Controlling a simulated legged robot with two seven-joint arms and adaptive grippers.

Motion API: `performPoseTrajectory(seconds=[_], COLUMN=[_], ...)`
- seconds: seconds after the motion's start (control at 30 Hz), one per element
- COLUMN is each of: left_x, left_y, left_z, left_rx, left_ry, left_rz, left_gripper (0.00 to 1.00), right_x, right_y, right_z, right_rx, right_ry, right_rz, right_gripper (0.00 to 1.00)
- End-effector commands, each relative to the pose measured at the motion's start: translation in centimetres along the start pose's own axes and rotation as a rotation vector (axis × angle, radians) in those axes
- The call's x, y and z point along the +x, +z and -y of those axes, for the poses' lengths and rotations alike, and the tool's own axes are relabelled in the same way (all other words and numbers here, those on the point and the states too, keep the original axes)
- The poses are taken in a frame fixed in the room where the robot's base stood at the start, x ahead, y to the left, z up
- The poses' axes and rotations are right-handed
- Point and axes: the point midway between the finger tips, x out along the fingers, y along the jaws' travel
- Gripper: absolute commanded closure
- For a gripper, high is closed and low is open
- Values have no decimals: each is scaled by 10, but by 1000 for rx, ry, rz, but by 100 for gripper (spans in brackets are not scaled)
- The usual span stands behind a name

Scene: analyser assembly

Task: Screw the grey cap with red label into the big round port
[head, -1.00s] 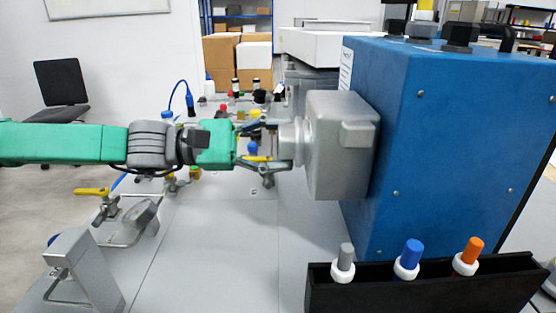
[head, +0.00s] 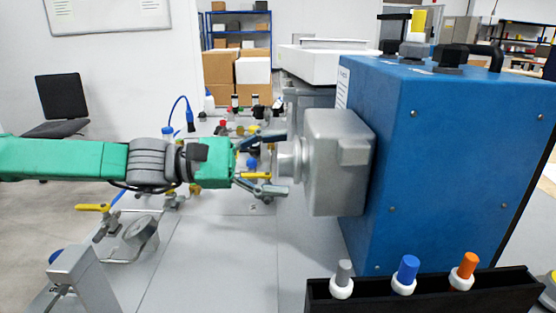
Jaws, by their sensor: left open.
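A grey round piece (head: 289,160) sits on the left face of the grey housing (head: 337,165), which is fixed to the blue analyser (head: 450,165). It looks like a cap in or over the big round port. I see no red label, and I cannot tell the cap from the port's own rim. My left gripper (head: 272,163) is open, its fingers spread above and below the left end of this piece. It does not appear to grip it; whether a fingertip touches it is unclear. My right gripper is not in view.
A black rack (head: 420,298) in front holds grey (head: 344,272), blue (head: 408,268) and orange (head: 467,265) plugs with white rings. Small fittings crowd the bench behind my gripper. The bench (head: 215,260) in front is clear.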

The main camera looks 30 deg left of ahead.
Motion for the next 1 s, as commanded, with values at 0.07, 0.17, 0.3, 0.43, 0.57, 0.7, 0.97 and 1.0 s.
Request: performPoseTrajectory(seconds=[0.07, 0.17, 0.3, 0.43, 0.57, 0.7, 0.97, 1.0], left_x=[1, 1, 1, 0, 0, 0, 0, 0], left_y=[5, 8, 9, 8, 6, 4, 4, 4], left_z=[-2, -2, -2, -1, 1, 2, 3, 3], left_rx=[-140, -363, -635, -838, -946, -969, -964, -963], left_ry=[-3, -2, 0, 4, 5, 7, 6, 5], left_rz=[-3, -5, -7, -8, -6, -6, -6, -6], left_gripper=[29, 29, 29, 29, 29, 29, 75, 89], right_x=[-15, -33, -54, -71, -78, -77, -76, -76], right_y=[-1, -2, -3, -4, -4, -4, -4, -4], right_z=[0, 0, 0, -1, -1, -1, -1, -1], right_rx=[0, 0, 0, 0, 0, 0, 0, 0], right_ry=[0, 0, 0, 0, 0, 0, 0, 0], right_rz=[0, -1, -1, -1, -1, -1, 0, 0], right_gripper=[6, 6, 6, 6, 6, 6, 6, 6])
